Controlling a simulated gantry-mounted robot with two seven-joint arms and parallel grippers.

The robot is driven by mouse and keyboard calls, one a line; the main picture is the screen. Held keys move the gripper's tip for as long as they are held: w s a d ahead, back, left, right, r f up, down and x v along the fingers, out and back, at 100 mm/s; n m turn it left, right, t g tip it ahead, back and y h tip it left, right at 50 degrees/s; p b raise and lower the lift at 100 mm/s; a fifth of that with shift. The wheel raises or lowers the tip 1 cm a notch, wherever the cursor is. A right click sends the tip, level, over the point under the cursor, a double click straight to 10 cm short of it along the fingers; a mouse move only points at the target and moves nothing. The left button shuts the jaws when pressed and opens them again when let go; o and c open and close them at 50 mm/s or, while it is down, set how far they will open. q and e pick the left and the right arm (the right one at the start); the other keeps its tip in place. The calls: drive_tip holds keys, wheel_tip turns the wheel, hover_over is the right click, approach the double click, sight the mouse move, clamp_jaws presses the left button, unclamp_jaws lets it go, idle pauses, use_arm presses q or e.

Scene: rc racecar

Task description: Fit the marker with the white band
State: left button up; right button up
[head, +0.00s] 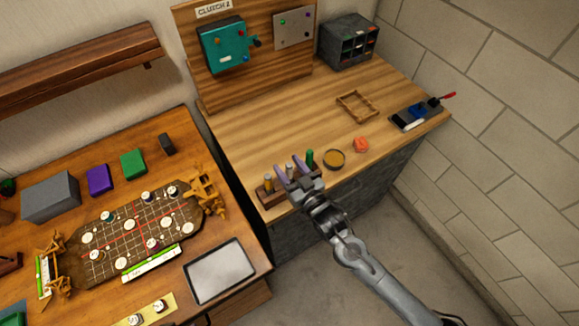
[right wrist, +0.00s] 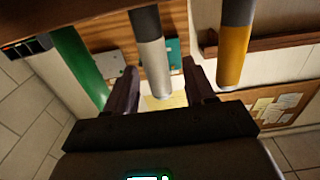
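A wooden rack (head: 267,195) at the front left of the workbench holds upright markers. In the right wrist view there is a green marker (right wrist: 75,60), a pale grey-white one with a dark end (right wrist: 150,60) and an orange one with a dark end (right wrist: 235,55). The green marker (head: 310,158) and the orange one (head: 268,184) also show in the head view. My right gripper (head: 289,171) is over the rack. Its fingers (right wrist: 162,88) are apart, with the pale marker between or just beyond them; contact cannot be told. My left gripper is out of view.
A round dish (head: 334,159) and an orange-red block (head: 361,145) stand right of the rack. A wooden frame (head: 357,106) and a dark tray (head: 408,126) lie farther back. A teal box (head: 224,46) is mounted on the back panel. The bench middle is clear.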

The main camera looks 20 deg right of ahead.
drive_tip(key=shift+s+d+f, duration=0.1)
drive_tip(key=shift+s, duration=0.5)
drive_tip(key=s+d+b, duration=0.1)
drive_tip(key=s+b, duration=0.1)
drive_tip(key=s, duration=0.7)
drive_tip(key=shift+s+d, duration=0.25)
drive_tip(key=shift+d, duration=0.1)
